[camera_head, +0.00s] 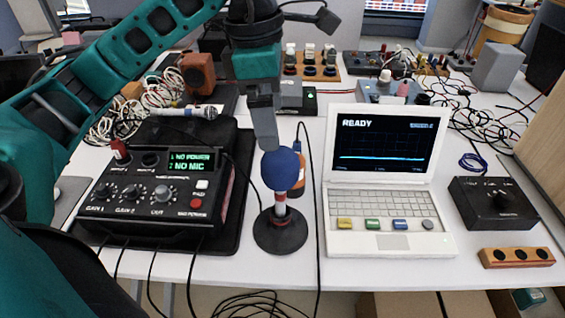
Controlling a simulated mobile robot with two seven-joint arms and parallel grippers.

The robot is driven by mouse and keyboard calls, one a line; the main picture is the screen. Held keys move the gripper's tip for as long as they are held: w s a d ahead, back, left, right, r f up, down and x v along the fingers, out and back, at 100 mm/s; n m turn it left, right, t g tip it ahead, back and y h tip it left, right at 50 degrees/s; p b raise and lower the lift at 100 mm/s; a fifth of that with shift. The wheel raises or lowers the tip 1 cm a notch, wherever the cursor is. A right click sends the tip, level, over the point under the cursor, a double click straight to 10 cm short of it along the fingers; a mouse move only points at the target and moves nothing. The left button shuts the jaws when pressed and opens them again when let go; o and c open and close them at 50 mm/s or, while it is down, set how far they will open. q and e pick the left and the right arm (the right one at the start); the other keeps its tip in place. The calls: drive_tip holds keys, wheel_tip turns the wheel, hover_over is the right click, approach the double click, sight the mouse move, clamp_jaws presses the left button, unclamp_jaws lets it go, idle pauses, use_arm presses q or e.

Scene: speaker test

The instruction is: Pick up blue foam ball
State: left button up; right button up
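The blue foam ball (281,169) sits at the top of a short red-and-white post on a round black base (280,232), in the middle of the table. My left gripper (265,143) points down from above, with its grey fingertips at the ball's upper left edge in the picture. I cannot tell whether they touch the ball or are just in front of or behind it. The fingers overlap from this angle, so their opening is hidden. My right gripper is not in view.
A black box with knobs and a green display (150,195) stands left of the post. An open white laptop (385,222) stands close on the right. An orange object (298,182) is right behind the post. Cables hang at the front edge.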

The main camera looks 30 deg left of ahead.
sight(278, 153)
use_arm(q)
drive_tip(key=f, duration=0.4)
drive_tip(key=shift+w+d+f, duration=0.15)
drive_tip(key=shift+d+f, duration=0.15)
drive_tip(key=f, duration=0.2)
drive_tip(key=d+f+b, duration=0.1)
drive_tip(key=f, duration=0.1)
drive_tip(key=shift+f, duration=0.6)
drive_tip(key=c, duration=1)
